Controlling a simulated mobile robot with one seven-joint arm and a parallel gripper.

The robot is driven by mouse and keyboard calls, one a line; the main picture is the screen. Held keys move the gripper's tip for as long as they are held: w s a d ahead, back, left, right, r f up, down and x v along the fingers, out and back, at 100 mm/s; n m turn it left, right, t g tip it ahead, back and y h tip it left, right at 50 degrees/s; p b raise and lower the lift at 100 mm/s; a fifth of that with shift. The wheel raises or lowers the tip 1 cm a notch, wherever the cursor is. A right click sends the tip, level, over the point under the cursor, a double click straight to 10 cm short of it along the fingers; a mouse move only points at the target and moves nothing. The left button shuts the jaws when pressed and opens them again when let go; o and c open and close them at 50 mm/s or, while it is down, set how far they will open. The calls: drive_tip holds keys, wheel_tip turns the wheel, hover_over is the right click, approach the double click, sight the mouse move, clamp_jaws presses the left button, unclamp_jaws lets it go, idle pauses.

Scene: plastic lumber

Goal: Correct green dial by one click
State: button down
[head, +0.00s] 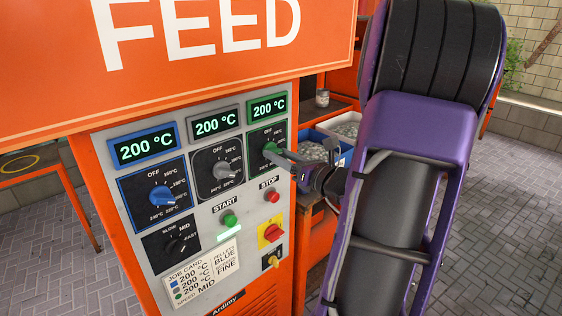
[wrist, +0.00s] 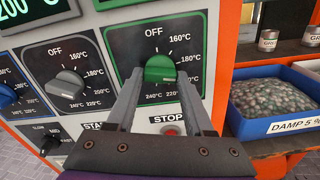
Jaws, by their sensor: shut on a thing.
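The green dial (head: 271,149) is the rightmost of three temperature dials on the machine's front panel. It also shows in the wrist view (wrist: 160,67), upper middle. My gripper (head: 277,153) reaches it from the right; in the wrist view its two fingers (wrist: 160,78) are shut on the dial's sides. The fingers cover part of the dial's lower scale, and I cannot tell exactly where the dial points. The green-framed display (head: 268,107) above it reads 200 °C. The job card (head: 202,273) lists 200 °C on three lines and speed MID.
The grey dial (head: 224,169) and blue dial (head: 162,195) sit to the left, their displays also reading 200 °C. A red stop button (head: 272,196) lies just below the green dial. A blue bin (wrist: 270,127) of pellets stands right of the panel.

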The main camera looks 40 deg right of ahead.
drive_tip(key=shift+n+b, duration=2.1)
drive_tip(key=shift+n, duration=0.2)
drive_tip(key=shift+c, duration=1.4)
unclamp_jaws()
drive_tip(key=s+d, duration=0.1)
drive_tip(key=s, duration=1.6)
drive_tip(key=shift+s+d+p, duration=0.15)
drive_tip(key=shift+s+p, duration=0.05)
drive_tip(key=shift+p, duration=0.15)
